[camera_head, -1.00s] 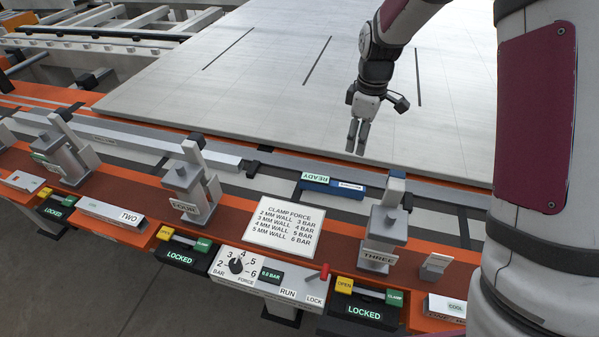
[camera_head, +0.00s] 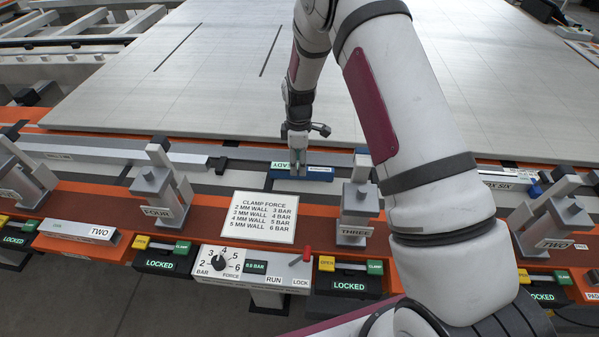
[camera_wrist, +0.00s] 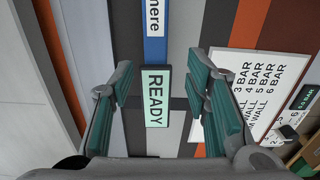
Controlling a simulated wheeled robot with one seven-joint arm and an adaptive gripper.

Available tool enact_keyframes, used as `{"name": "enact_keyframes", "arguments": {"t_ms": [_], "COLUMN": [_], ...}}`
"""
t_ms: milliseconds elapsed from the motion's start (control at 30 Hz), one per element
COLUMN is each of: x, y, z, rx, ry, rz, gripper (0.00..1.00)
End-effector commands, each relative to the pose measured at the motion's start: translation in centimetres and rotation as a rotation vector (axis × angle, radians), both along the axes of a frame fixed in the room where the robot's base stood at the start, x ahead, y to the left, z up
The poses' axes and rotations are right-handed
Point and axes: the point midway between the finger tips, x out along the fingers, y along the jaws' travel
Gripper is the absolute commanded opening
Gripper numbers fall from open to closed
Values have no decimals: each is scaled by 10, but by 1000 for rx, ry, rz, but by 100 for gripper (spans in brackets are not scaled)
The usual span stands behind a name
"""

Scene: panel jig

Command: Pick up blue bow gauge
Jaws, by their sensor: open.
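The blue bow gauge (camera_head: 318,177) lies on the grey rail behind the clamp force card. It is a slim blue bar with a white label and a green READY display at one end. In the wrist view the blue bar (camera_wrist: 154,50) runs up from the READY display (camera_wrist: 155,97) and leaves the top of the picture. My gripper (camera_head: 297,167) is over the gauge's left end in the head view. In the wrist view my gripper (camera_wrist: 159,78) is open, with its fingers on either side of the READY end and gaps on both sides. I cannot tell the exact height.
Clamp FOUR (camera_head: 160,190) and clamp THREE (camera_head: 357,208) stand to the left and right in front. The clamp force card (camera_head: 265,217) lies nearby, above a control box with a dial (camera_head: 222,262). A broad pale panel (camera_head: 200,90) fills the area behind.

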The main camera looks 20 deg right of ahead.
Motion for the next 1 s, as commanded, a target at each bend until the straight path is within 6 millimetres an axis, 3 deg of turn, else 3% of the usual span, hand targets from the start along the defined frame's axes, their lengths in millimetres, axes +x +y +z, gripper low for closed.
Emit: {"name": "enact_keyframes", "arguments": {"t_ms": [433,733,767,933,1000], "x": [3,3,3,3,3], "y": [-3,-3,-3,-3,-3], "z": [-47,-53,-53,-52,-52], "rx": [0,0,0,0,0], "ry": [0,-1,-1,0,0], "rz": [0,0,0,0,0], "gripper": [43,43,41,3,0]}}
